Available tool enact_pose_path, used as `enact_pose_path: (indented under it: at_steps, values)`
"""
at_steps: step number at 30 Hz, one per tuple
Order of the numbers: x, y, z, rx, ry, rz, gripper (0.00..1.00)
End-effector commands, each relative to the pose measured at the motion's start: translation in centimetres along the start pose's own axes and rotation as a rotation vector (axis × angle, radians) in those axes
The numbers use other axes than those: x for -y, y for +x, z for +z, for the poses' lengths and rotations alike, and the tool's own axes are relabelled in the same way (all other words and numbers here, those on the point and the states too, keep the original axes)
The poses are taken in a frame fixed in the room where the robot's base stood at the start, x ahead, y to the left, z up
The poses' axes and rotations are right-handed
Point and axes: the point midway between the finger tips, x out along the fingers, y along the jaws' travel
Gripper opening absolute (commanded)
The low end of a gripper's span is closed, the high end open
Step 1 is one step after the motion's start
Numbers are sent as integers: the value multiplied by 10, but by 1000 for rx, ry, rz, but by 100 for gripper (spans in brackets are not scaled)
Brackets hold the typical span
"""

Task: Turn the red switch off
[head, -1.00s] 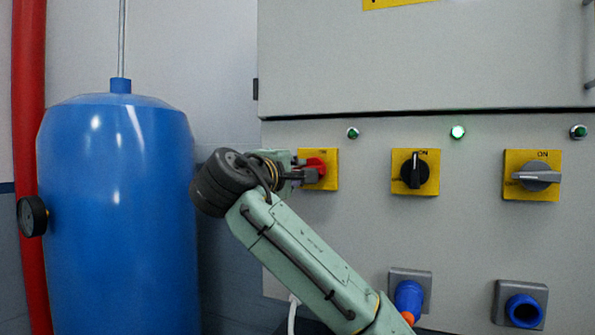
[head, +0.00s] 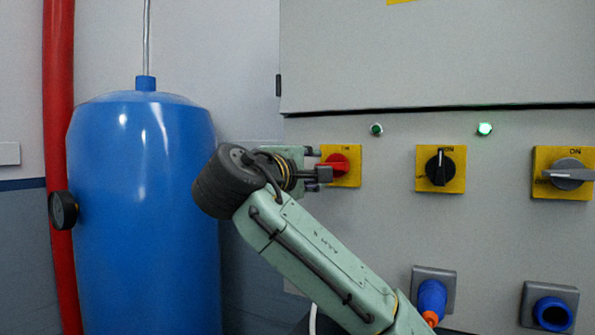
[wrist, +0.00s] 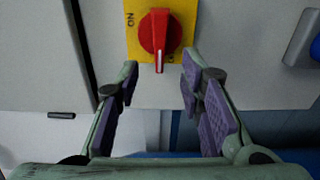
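The red switch (head: 338,165) is a round knob on a yellow plate on the grey cabinet. In the wrist view the red knob (wrist: 153,30) has a white-marked pointer aimed down, toward my gripper. The ON label sits to the left there, about a quarter turn from the pointer. My gripper (wrist: 160,75) is open and empty, one padded finger on each side of the plate's lower end. In the head view my gripper (head: 318,162) is just left of the knob and partly overlaps its plate. The fingers appear apart from the knob.
A black switch (head: 440,169), pointer up at ON, and a grey switch (head: 568,174) are to the right. The left green lamp (head: 376,129) looks dim; another lamp (head: 485,129) glows. Blue sockets are below. A blue tank (head: 145,220) with a gauge stands left.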

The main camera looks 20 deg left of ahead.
Motion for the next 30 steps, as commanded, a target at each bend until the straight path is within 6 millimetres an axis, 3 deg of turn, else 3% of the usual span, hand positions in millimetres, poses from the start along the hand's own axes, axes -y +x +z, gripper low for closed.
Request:
enact_pose_path:
  at_steps: [4, 9, 18, 30]
  values:
    - [-1, -39, -1, -4, 0, 4, 35]
    - [-3, -63, 2, 6, -6, 9, 35]
    - [-2, -81, 0, -1, -2, 6, 35]
    - [0, -83, 0, 0, -1, 0, 35]
